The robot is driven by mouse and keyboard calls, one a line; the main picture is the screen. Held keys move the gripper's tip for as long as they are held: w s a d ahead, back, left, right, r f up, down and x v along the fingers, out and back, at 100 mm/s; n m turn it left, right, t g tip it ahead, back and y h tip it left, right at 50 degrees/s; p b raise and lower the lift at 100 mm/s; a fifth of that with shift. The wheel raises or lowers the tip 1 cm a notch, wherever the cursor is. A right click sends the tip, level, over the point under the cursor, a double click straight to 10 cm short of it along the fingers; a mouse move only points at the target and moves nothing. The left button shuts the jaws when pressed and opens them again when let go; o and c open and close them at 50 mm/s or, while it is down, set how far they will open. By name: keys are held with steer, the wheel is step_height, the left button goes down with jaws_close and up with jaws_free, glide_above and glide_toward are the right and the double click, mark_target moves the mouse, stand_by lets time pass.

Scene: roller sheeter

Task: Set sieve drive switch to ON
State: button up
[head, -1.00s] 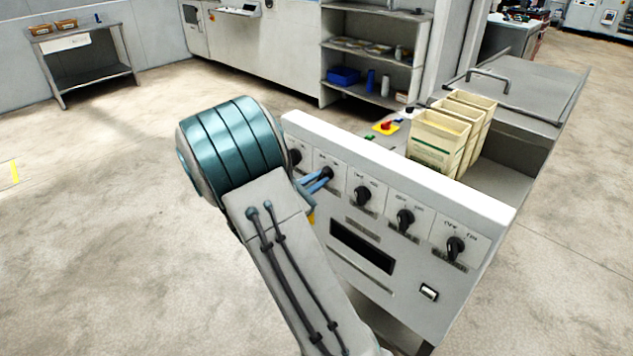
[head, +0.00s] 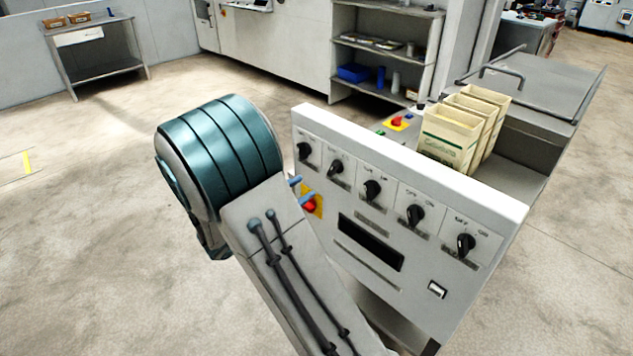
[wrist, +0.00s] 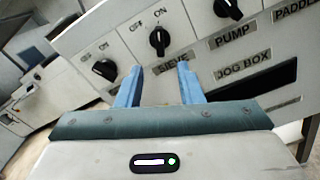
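The sieve drive switch is a black rotary knob (wrist: 160,40) above the SIEVE label (wrist: 174,61) in the wrist view, with OFF and ON printed above it. Its handle stands nearly upright in the picture and appears to point toward ON. In the head view it is the second knob from the left (head: 335,168) on the grey panel. My gripper (wrist: 159,67) is open and empty, its blue fingers apart just below the knob in the wrist view and not touching it. In the head view its fingertips (head: 302,190) show left of and below the knob.
Another knob (wrist: 105,69) is at the left, and the PUMP knob (wrist: 228,8) at the right. A red button on a yellow plate (head: 310,204) is close to my fingers. Cream containers (head: 452,138) stand behind the panel (head: 400,308). Open floor lies left.

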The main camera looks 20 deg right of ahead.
steer(key=v, duration=0.5)
steer(key=shift+d, duration=0.1)
stand_by(0.6)
